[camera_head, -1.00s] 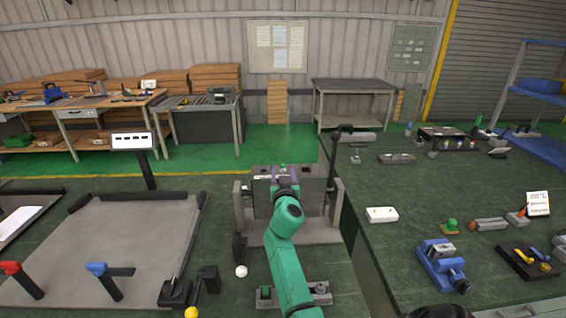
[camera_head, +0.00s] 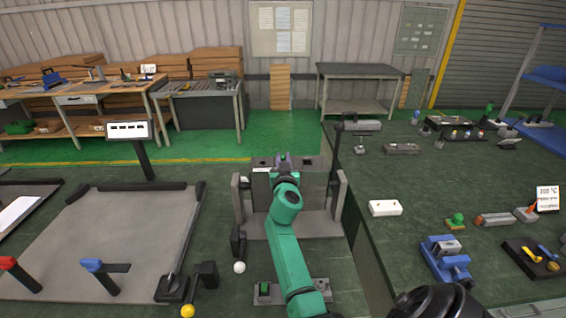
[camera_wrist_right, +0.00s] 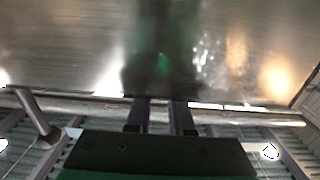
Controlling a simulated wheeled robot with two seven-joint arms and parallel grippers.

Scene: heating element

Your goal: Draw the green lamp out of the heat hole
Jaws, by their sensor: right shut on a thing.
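The grey heating block with the heat hole (camera_head: 316,185) stands on the floor in the middle of the head view. My right gripper (camera_head: 282,161), on the green arm, is at the block's top. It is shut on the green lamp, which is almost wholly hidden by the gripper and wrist. The hole is hidden too, so I cannot tell how deep the lamp sits. In the right wrist view the two dark fingers (camera_wrist_right: 160,112) point at a shiny metal surface (camera_wrist_right: 60,45) with a blurred green glow on it.
A dark green bench (camera_head: 400,240) on the right carries a white box (camera_head: 385,208), a green domed part (camera_head: 457,219) and a blue vise (camera_head: 445,258). A grey platform (camera_head: 110,240) with upright levers is on the left. Floor behind the block is clear.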

